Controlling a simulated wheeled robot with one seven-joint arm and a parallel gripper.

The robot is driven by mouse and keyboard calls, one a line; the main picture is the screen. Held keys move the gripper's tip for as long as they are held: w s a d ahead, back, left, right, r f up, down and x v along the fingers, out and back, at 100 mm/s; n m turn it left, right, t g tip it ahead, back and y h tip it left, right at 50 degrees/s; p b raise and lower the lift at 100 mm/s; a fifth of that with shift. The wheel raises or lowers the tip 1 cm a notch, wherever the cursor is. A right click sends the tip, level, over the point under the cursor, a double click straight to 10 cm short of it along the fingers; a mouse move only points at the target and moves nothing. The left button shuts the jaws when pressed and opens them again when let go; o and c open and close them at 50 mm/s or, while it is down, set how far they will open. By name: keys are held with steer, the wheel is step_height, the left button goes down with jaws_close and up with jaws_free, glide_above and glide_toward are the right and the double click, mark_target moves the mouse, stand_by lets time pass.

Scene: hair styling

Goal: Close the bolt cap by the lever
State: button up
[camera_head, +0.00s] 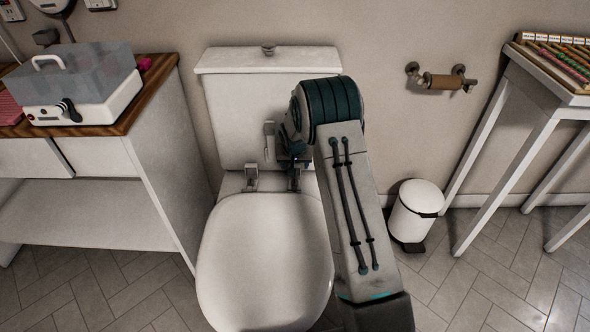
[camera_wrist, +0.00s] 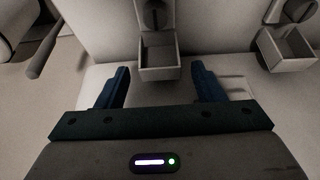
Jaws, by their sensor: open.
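In the wrist view, a small pale box-shaped bolt cap (camera_wrist: 160,74) stands open with its lid (camera_wrist: 155,18) upright, a round disc on the lid's face. My gripper (camera_wrist: 160,78) has two dark blue fingers apart, one on each side of this cap, with nothing held between them. A second open cap (camera_wrist: 288,47) stands to the right there. In the head view, one cap (camera_head: 250,178) shows at the back of the toilet (camera_head: 265,260). My gripper (camera_head: 294,172) is just to its right, over the other cap, which is mostly hidden.
The toilet tank (camera_head: 268,90) rises behind the caps. A wooden-topped cabinet (camera_head: 150,150) with a clear-lidded case (camera_head: 80,95) stands left. Floor is clear near the bin.

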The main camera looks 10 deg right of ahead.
steer(key=shift+x, duration=1.15)
steer(key=c, duration=1)
steer(key=t+b, duration=0.1)
steer(key=b, duration=0.2)
steer(key=shift+s+a+f, duration=0.2)
steer(key=shift+s+f, duration=0.05)
steer(key=t+b, duration=0.1)
steer(key=b, duration=0.2)
steer(key=s+t+b, duration=0.1)
steer(key=t+b, duration=0.1)
steer(key=b, duration=0.2)
steer(key=shift+s+a+h, duration=0.1)
steer(key=shift+s+h, duration=0.05)
steer(key=shift+h, duration=0.25)
steer(key=shift+s+r+t+b, duration=0.1)
steer(key=shift+r+t+b, duration=0.2)
steer(key=shift+b, duration=0.4)
steer(key=o, duration=1)
steer(key=shift+r, duration=0.1)
